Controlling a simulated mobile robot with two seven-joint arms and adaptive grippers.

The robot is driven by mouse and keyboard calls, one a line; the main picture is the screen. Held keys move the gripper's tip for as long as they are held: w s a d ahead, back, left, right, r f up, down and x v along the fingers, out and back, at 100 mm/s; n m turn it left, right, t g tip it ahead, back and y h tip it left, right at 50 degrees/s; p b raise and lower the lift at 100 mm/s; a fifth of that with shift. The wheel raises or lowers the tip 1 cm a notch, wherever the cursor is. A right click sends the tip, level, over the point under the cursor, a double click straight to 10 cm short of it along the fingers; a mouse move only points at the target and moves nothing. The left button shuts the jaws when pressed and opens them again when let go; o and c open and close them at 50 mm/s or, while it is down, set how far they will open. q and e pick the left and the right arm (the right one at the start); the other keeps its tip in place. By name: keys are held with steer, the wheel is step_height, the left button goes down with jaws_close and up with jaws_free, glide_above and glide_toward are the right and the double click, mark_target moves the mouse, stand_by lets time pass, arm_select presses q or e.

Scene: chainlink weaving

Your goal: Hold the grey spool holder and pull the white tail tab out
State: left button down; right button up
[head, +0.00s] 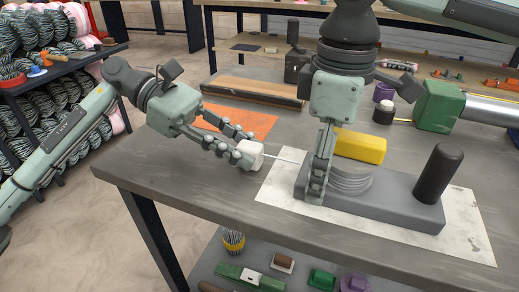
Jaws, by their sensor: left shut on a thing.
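The grey spool holder (400,205) lies on a white sheet on the table. My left gripper (246,148) is shut on the tab. A thin pale strand (284,159) runs from the tab toward the spool. My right gripper (315,195) points down at the holder's left end, beside the spool; its finger gap is hidden by the viewing angle.
The white sheet (460,240) lies under the holder near the table's (150,178) front edge. An orange mat (240,120) lies behind my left gripper. Bare tabletop is at front left.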

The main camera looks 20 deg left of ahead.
arm_select(q)
steer(key=shift+a, duration=0.1)
arm_select(e)
steer(key=shift+w+d, duration=0.1)
steer(key=shift+d, duration=0.1)
arm_select(q)
steer(key=c, duration=1.2)
jaws_free()
steer(key=v, duration=1.2)
arm_select(e)
steer(key=shift+a, duration=0.1)
steer(key=o, duration=1.5)
steer(key=shift+o, duration=0.2)
